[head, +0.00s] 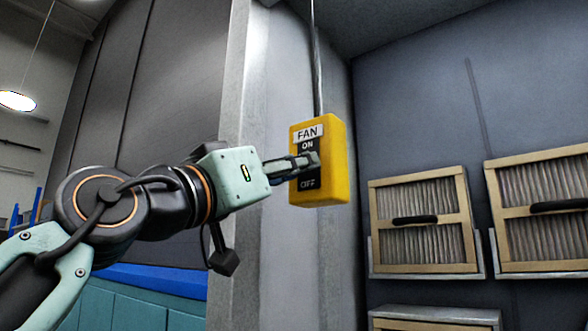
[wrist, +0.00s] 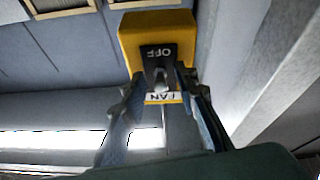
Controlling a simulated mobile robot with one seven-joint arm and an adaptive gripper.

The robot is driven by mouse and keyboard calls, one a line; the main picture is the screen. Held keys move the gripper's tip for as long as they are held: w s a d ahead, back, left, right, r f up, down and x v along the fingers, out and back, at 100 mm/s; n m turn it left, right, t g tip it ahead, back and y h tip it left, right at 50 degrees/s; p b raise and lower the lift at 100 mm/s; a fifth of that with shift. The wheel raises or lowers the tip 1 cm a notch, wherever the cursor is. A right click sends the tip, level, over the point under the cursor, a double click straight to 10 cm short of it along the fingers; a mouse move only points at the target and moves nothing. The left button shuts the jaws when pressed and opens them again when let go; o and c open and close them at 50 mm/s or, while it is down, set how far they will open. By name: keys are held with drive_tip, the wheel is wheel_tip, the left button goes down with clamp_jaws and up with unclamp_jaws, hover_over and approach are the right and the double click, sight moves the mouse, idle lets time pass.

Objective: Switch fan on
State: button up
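The yellow fan switch box (head: 339,165) hangs on a grey pillar, with FAN and ON labels above and OFF below. It also shows upside down in the wrist view (wrist: 130,45). My gripper (head: 304,163) reaches its front from the left. In the wrist view my gripper (wrist: 160,78) has its two fingers apart, one on each side of a small grey toggle lever (wrist: 160,76) on the black switch plate. I cannot tell whether either finger touches the lever. The fingers hide part of the plate in the head view, and the lever's position is unclear.
A thin conduit (head: 316,65) runs up from the box. The grey pillar (head: 268,150) stands close behind it. Pleated filters in wooden frames (head: 420,220) sit in racks on the right wall. Teal cabinets (head: 130,305) are at the lower left.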

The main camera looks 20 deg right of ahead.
clamp_jaws()
drive_tip(key=shift+r+p, duration=0.15)
drive_tip(key=shift+p, duration=0.25)
drive_tip(key=r+g+y+p, duration=0.1)
drive_tip(key=y+p, duration=0.1)
drive_tip(key=p, duration=0.4)
drive_tip(key=shift+a+r+g, duration=0.1)
drive_tip(key=shift+r+g, duration=0.15)
drive_tip(key=shift+g, duration=0.05)
drive_tip(key=g+y+p, duration=0.1)
drive_tip(key=y+p, duration=0.1)
drive_tip(key=p, duration=0.4)
drive_tip(key=r+g+y+p, duration=0.1)
drive_tip(key=y+p, duration=0.1)
drive_tip(key=p, duration=0.4)
drive_tip(key=shift+r+g+p, duration=0.3)
drive_tip(key=shift+g, duration=0.1)
drive_tip(key=g+y+p, duration=0.1)
drive_tip(key=p, duration=0.2)
drive_tip(key=shift+y+p, duration=0.3)
drive_tip(key=shift+p, duration=0.05)
drive_tip(key=shift+f+p, duration=0.1)
drive_tip(key=shift+p, duration=0.5)
